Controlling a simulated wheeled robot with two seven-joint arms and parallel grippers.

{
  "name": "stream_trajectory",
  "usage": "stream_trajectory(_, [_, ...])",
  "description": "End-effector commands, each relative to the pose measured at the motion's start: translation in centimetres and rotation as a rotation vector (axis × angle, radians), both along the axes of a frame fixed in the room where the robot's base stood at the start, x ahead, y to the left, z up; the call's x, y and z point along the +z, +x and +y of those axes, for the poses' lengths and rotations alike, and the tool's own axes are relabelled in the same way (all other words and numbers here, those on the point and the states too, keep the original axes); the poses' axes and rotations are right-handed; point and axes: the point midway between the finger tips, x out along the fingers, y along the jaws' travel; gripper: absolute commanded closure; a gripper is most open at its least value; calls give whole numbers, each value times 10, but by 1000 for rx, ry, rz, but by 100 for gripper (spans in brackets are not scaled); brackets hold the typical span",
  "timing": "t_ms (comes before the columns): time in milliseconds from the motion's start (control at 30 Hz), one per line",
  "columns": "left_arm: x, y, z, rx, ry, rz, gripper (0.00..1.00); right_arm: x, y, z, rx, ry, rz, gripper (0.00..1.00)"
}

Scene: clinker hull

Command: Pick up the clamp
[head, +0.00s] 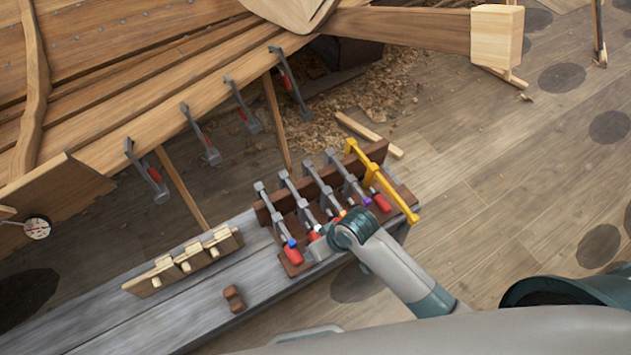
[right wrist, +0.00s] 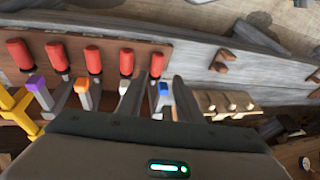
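Several grey bar clamps with red handles stand in a row in a dark wooden rack (head: 268,213) on the grey plank bench. A blue-marked clamp (head: 276,215) is at the rack's left end; others carry orange and purple marks. A yellow clamp (head: 367,165) is at the right end. My right gripper (head: 312,250) is low at the rack's front, by the blue-marked end. In the right wrist view my right gripper (right wrist: 156,98) is open, its fingers either side of the blue-marked clamp (right wrist: 165,90). I cannot tell whether they touch it. My left gripper is not in view.
A light wooden rack with pegs (head: 180,262) and a small brown block (head: 233,299) lie on the bench (head: 120,318), left of the clamps. More clamps (head: 202,135) hang on the hull's plank edge. Wood shavings cover the floor behind.

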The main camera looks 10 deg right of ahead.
Motion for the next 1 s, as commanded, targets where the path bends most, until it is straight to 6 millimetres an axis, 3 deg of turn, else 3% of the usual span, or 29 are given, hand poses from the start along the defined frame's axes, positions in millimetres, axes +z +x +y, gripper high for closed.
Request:
stream_trajectory(233, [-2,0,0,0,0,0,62,-10,-22,-22,-58,-18,-16,67])
stream_trajectory(367, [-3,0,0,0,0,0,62,-25,-32,-38,-91,-39,-19,67])
stream_trajectory(500, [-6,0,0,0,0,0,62,-60,-44,-58,-130,-70,-15,67])
stream_trajectory(767, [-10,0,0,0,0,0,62,-121,-58,-78,-161,-107,0,67])
stream_trajectory(1000, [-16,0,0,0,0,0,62,-200,-89,-102,-188,-147,28,67])
